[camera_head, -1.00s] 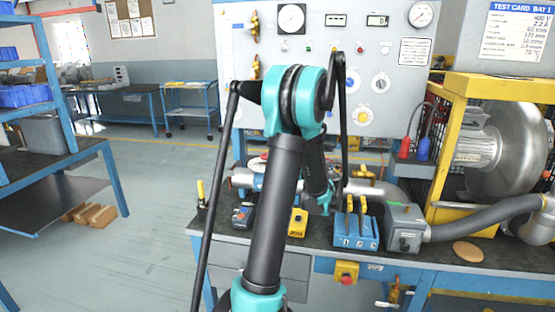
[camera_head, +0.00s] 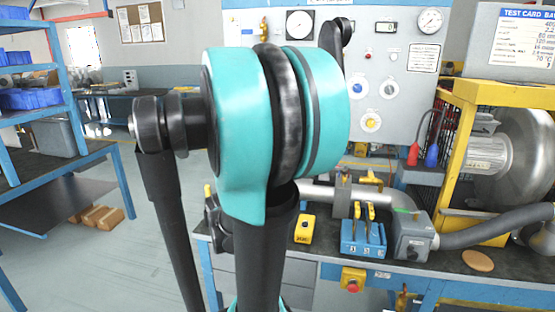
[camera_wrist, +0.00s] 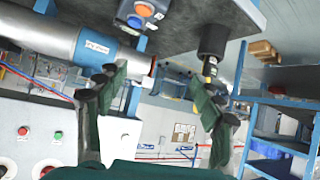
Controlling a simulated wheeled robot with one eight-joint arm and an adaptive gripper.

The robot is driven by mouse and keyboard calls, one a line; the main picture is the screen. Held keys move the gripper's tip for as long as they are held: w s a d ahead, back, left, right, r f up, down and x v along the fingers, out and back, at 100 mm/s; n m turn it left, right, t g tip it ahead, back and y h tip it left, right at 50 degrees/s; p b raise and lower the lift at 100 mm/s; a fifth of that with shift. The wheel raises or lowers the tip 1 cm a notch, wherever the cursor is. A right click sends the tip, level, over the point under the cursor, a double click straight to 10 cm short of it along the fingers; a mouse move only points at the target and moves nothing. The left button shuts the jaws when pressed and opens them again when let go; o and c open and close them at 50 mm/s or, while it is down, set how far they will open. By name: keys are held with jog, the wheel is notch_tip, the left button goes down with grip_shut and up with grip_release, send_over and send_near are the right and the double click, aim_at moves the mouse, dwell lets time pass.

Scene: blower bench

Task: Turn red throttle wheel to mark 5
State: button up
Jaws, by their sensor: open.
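I cannot make out the red throttle wheel in either view now; my arm covers the left part of the bench in the head view. The silver pipe (camera_head: 318,194) runs across the bench behind my arm. It also shows in the wrist view (camera_wrist: 88,45) at upper left, with a white label and a blue band. My gripper (camera_wrist: 158,90) is open and empty in the wrist view, with its two dark green fingers wide apart. The pipe's end is close to the left finger in the picture. The head view hides my gripper behind my arm.
The wrist view is upside down, with the bench at top. A box with blue and orange buttons (camera_wrist: 143,10) and a dark post (camera_wrist: 212,45) are close by. A blue lever box (camera_head: 363,238), grey box (camera_head: 411,236) and yellow blower frame (camera_head: 460,150) stand to the right.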

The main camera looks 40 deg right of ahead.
jog(key=s+a+f+n+g+y, duration=0.1)
jog(key=s+a+f+g+y, duration=0.15)
jog(key=s+a+f, duration=0.4)
jog(key=w+d+r+m+t+h, duration=0.1)
jog(key=w+d+r+m+h, duration=0.45)
jog(key=d, duration=0.55)
jog(key=w+d+r+m+h, duration=0.3)
jog(key=w+d+r+h, duration=0.4)
jog(key=d, duration=0.3)
jog(key=shift+n+t, duration=0.25)
jog(key=shift+t, duration=0.1)
jog(key=x, duration=1.7)
jog(key=shift+w+d+f, duration=0.2)
jog(key=shift+w+f, duration=0.05)
jog(key=shift+w, duration=0.15)
jog(key=c, duration=1.3)
jog(key=shift+c, duration=0.4)
